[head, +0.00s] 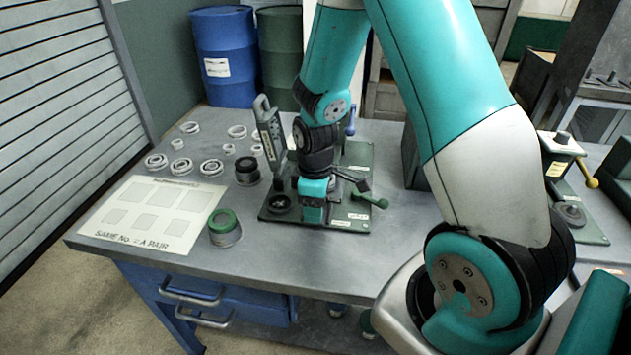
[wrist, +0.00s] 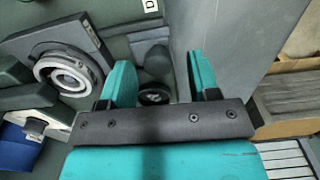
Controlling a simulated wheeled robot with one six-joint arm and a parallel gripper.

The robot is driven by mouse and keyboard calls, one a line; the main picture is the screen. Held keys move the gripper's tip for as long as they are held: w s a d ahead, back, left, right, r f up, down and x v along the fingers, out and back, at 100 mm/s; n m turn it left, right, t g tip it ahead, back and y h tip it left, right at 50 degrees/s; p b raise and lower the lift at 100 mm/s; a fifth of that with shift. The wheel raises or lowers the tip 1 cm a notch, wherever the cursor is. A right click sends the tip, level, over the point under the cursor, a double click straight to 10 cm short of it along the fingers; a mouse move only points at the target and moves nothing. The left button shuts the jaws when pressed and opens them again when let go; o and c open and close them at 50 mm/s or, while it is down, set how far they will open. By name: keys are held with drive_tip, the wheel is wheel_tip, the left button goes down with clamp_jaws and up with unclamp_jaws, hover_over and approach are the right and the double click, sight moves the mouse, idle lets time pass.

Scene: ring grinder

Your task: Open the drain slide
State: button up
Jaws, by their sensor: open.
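My gripper (wrist: 158,72) is open, with its two teal fingers apart. A small dark round part (wrist: 154,94) shows between the fingers, beyond them; I see no contact with it. In the head view my wrist reaches down over the dark green grinder base (head: 345,219) at the middle of the bench, and it hides part of that base. I cannot tell which part is the drain slide. A white label with a "D" (wrist: 150,5) is at the top of the wrist view.
Several metal rings (head: 181,167), a printed sheet (head: 153,214) and a green-topped ring stack (head: 224,228) lie on the bench (head: 300,262) to the left. A broad grey panel (wrist: 222,35) stands close to the right finger.

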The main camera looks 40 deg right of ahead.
wheel_tip(320, 180, up, 17)
idle(0.4)
drive_tip(key=s+a+r+y, duration=0.2)
drive_tip(key=s+a, duration=0.6)
drive_tip(key=a, duration=0.1)
drive_tip(key=s+a+r+m+y, duration=0.1)
drive_tip(key=s+a+r+y, duration=0.1)
drive_tip(key=s+a, duration=0.6)
drive_tip(key=shift+s+a+r, duration=0.25)
drive_tip(key=shift+a+r, duration=0.1)
drive_tip(key=shift+a, duration=0.65)
drive_tip(key=shift+d, duration=0.1)
idle(0.7)
